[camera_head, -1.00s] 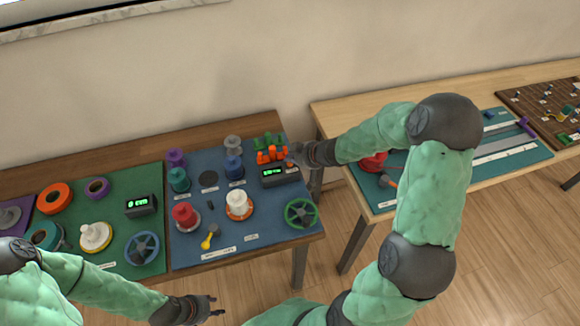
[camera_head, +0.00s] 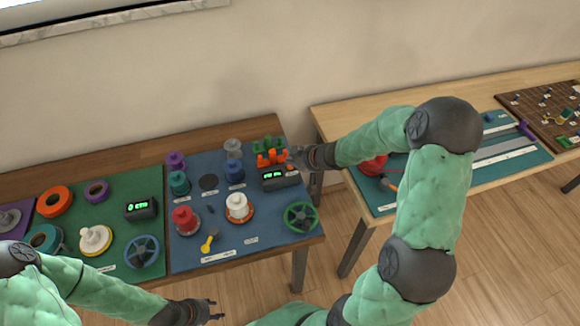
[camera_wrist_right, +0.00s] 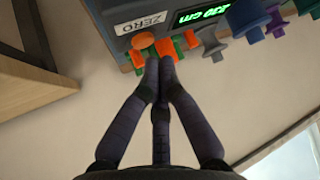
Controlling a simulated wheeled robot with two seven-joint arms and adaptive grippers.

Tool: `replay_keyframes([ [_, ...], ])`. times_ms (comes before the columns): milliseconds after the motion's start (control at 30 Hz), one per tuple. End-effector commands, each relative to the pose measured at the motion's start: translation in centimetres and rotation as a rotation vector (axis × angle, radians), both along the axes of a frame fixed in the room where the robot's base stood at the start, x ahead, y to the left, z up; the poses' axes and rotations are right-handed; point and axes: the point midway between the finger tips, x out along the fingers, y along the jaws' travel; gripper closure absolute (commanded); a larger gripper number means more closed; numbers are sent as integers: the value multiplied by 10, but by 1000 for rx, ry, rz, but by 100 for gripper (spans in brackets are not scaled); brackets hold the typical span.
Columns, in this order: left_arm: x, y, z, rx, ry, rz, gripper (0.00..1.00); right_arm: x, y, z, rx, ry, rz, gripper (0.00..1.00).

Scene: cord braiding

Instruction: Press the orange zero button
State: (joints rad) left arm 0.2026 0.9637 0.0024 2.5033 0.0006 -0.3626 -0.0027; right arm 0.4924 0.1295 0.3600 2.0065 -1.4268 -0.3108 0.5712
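The orange zero button (camera_wrist_right: 143,41) is a round knob beside the ZERO label (camera_wrist_right: 141,22) on the dark counter box (camera_head: 280,178), whose display glows green. In the head view the button (camera_head: 291,168) shows small at the box's right end. My right gripper (camera_wrist_right: 160,66) is shut and empty, its fingertips close together just beside the button in the wrist view. Whether they touch it I cannot tell. In the head view my right gripper (camera_head: 295,155) is at the box's upper right. My left gripper (camera_head: 215,309) is open and empty in front of the table.
Orange pegs (camera_head: 271,158) and green pegs (camera_head: 268,144) stand right behind the box, close to my right gripper. Spools stand on the blue mat (camera_head: 205,252), with a green wheel (camera_head: 301,216) at its right. A gap separates this table from the right one.

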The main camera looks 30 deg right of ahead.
Motion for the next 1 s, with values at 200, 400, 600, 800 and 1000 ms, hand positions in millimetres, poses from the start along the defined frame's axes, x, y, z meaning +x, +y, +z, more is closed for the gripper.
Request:
replay_keyframes([
  [200, 0, 0, 0, 0, 0, 0, 60, 0, 0, 0, 0, 0, 0, 100],
  [400, 0, 0, -1, 0, 0, 0, 60, 0, 0, -2, 0, 0, 0, 100],
  [600, 0, 0, -2, 0, 0, 0, 60, 0, 0, -8, 1, 0, -1, 100],
  [800, 0, 0, -2, 0, 0, 0, 60, 0, 0, -8, 0, 0, 0, 100],
  [1000, 0, 0, -2, 0, 0, 0, 60, 0, 0, -8, 0, 0, 0, 100],
])
